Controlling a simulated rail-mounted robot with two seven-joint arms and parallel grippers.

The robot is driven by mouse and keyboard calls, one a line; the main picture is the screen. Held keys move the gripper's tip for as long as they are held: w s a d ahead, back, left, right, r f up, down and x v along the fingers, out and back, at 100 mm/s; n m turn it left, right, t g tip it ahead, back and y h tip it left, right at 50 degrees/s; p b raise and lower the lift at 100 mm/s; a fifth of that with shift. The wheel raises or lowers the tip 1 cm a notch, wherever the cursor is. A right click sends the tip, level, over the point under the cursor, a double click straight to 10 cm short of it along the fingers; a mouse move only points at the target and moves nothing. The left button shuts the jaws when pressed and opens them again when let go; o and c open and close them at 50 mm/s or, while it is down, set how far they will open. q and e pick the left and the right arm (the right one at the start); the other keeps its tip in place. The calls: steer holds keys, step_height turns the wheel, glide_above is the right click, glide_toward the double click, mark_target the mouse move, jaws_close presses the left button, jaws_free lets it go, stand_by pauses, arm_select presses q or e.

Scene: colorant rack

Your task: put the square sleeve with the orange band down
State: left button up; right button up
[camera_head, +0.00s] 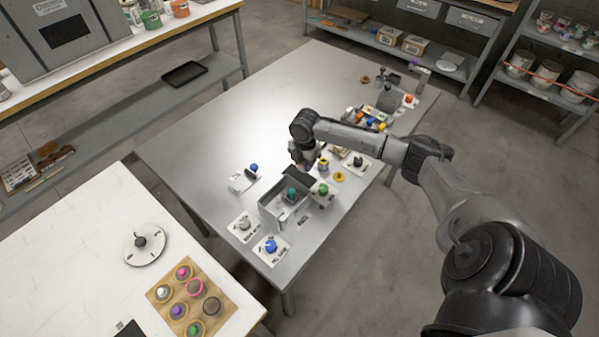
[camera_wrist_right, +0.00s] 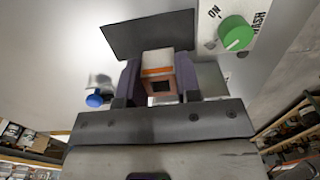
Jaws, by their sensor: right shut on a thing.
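The square sleeve with the orange band (camera_wrist_right: 157,66) is white with an orange stripe, and its dark square opening faces the right wrist camera. My right gripper (camera_wrist_right: 159,80) is shut on it, one finger on each side. In the head view my right gripper (camera_head: 304,163) is over the metal table, just behind a grey box (camera_head: 270,212). I cannot clearly make out the sleeve there, nor tell whether it touches anything below. My left gripper is not in view.
The grey box has a raised dark panel (camera_head: 299,177), which also shows close to the sleeve in the wrist view (camera_wrist_right: 150,34). Cards with a green knob (camera_head: 323,189) and a blue knob (camera_head: 271,245) stand nearby. The metal table's left part (camera_head: 215,145) is clear.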

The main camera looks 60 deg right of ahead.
mark_target(300, 176)
steer(key=shift+w+a+f, duration=0.1)
steer(key=shift+w+f, duration=0.4)
steer(key=shift+w, duration=0.3)
steer(key=shift+f+b, duration=0.6)
steer(key=shift+f, duration=1.45)
steer(key=shift+f, duration=0.1)
steer(key=o, duration=0.9)
step_height(300, 176, up, 12)
steer(key=shift+r+p, duration=0.15)
steer(key=shift+p, duration=1)
